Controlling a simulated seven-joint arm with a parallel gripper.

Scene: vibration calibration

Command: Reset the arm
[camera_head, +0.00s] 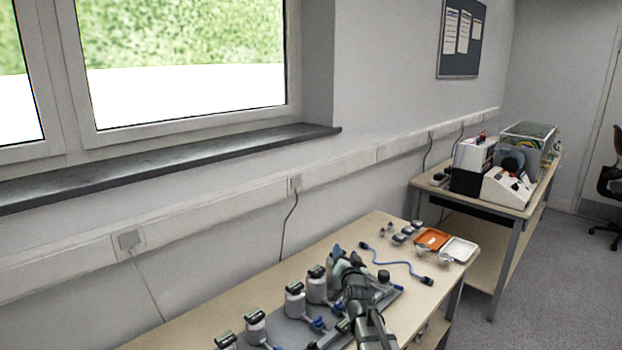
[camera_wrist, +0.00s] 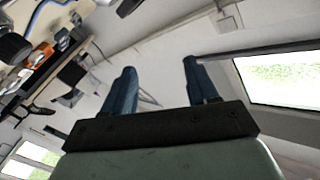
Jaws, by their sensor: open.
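My gripper (camera_wrist: 158,80) is open in the wrist view, with its two dark blue fingers spread apart and nothing between them. In the head view my arm rises from the front of the near bench (camera_head: 372,228), and its gripper end is small and partly hidden against the white jars there. The wrist view is tilted and looks out past the fingers toward the wall and window.
White jars with dark lids (camera_head: 295,300) stand in a row left of my arm. A blue cable (camera_head: 395,261), an orange tray (camera_head: 432,239) and a white tray (camera_head: 459,250) lie at the bench's far end. A second bench with equipment (camera_head: 510,185) stands beyond.

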